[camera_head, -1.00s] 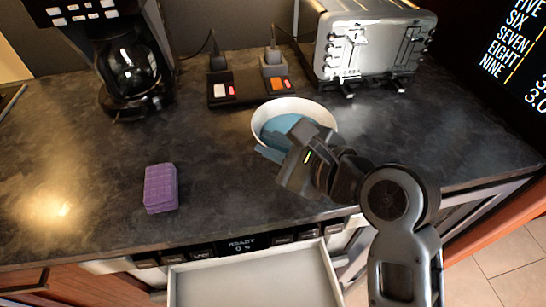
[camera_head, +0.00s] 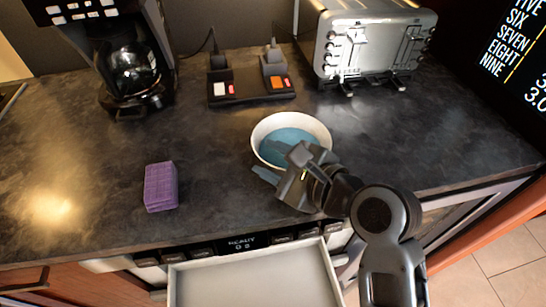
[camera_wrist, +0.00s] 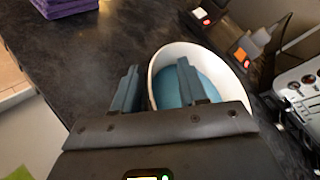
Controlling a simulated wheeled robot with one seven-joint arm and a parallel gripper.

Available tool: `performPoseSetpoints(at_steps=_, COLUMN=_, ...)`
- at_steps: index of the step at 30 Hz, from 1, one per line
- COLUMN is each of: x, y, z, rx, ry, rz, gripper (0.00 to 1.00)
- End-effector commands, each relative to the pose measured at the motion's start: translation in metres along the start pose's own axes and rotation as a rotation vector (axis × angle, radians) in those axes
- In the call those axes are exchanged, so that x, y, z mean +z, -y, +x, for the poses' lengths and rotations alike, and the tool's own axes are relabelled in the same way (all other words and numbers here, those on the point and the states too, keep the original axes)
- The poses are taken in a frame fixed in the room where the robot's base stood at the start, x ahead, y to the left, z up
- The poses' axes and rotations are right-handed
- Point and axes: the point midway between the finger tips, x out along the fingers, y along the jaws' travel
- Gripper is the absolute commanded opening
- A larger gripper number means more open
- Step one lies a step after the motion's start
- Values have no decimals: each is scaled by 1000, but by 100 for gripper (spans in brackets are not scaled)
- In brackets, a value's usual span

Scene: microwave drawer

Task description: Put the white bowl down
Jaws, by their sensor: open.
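The white bowl (camera_head: 291,122) stands upright on the dark countertop, with a blue inside. It also shows in the wrist view (camera_wrist: 161,60). My gripper (camera_head: 275,163) is open at the bowl's near left rim. In the wrist view its two blue-grey fingers (camera_wrist: 157,88) are apart, one outside the bowl and one over its inside, with the rim between them. Whether either finger touches the rim I cannot tell. The near side of the bowl is partly hidden by my gripper.
A purple sponge-like block (camera_head: 161,187) lies to the left. A coffee maker (camera_head: 130,70), a black charger-like stand (camera_head: 250,88) and a toaster (camera_head: 370,45) stand behind. An open microwave drawer (camera_head: 255,278) is below the counter's front edge. The counter between block and bowl is clear.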

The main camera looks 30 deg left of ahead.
Motion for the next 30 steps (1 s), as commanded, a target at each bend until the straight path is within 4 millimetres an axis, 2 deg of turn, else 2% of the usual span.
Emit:
performPoseSetpoints(at_steps=5, x=0, y=0, z=-2, rx=-1, ry=0, rz=0, gripper=42)
performPoseSetpoints(at_steps=8, x=0, y=0, z=-9, rx=-2, ry=0, rz=1, gripper=42)
performPoseSetpoints(at_steps=21, x=0, y=0, z=-92, rx=-3, ry=-1, rz=0, gripper=42)
performPoseSetpoints(at_steps=25, x=0, y=1, z=-109, rx=-2, ry=0, rz=0, gripper=42)
performPoseSetpoints(at_steps=30, x=0, y=0, z=-119, rx=0, ry=0, rz=0, gripper=42)
